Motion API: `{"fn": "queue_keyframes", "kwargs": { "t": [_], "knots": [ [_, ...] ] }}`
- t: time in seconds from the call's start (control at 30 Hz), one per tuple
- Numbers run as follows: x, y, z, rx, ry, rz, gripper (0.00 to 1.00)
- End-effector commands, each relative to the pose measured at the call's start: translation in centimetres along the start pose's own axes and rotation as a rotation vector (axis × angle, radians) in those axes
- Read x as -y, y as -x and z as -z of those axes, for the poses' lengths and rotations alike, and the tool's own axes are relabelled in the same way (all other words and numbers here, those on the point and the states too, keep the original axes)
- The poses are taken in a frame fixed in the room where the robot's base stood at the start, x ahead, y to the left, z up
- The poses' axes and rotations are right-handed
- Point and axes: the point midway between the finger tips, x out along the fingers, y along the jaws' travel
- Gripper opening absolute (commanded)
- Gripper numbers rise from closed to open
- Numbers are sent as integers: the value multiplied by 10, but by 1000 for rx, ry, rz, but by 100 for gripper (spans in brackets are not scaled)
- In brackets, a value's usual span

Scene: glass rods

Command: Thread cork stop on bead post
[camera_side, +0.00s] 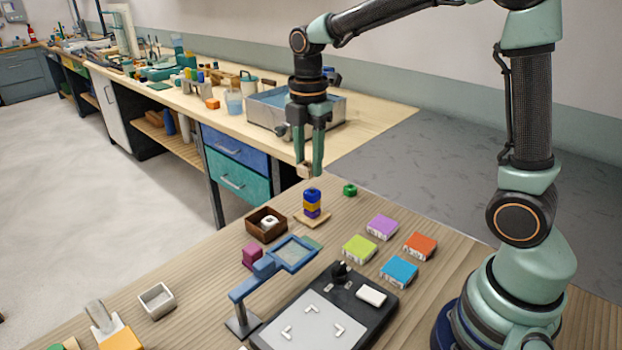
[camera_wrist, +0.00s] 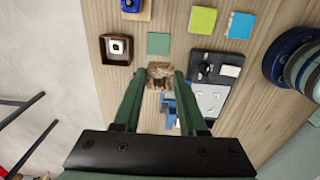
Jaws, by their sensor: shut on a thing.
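My gripper (camera_side: 309,170) is shut on the cork stop (camera_side: 304,171), a small brown piece between the fingertips. The cork stop also shows in the wrist view (camera_wrist: 160,75), held at the tips of my gripper (camera_wrist: 158,78). The bead post stands on a wooden base (camera_side: 324,221) and carries stacked beads (camera_side: 312,203), with blue on top, yellow in the middle and purple below. In the side view the cork stop appears above and apart from the stack. In the wrist view the post's base (camera_wrist: 147,14) is at the top edge, partly cut off.
A green bead (camera_side: 350,190) lies right of the post. A brown box (camera_side: 256,232) with a white piece stands left. Coloured blocks (camera_side: 382,227), a blue-framed magnifier (camera_side: 262,267) and a black device (camera_side: 375,318) stand nearer.

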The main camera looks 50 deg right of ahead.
Motion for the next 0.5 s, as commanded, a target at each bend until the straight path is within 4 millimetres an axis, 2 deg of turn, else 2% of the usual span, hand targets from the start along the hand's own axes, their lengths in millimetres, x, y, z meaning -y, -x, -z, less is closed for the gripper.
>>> {"fn": "queue_keyframes", "kwargs": {
  "t": [0.3,0.5],
  "knots": [
    [-45,-48,-54,-1,-4,5,0],
    [-60,-70,-78,0,-2,2,0]
  ]
}}
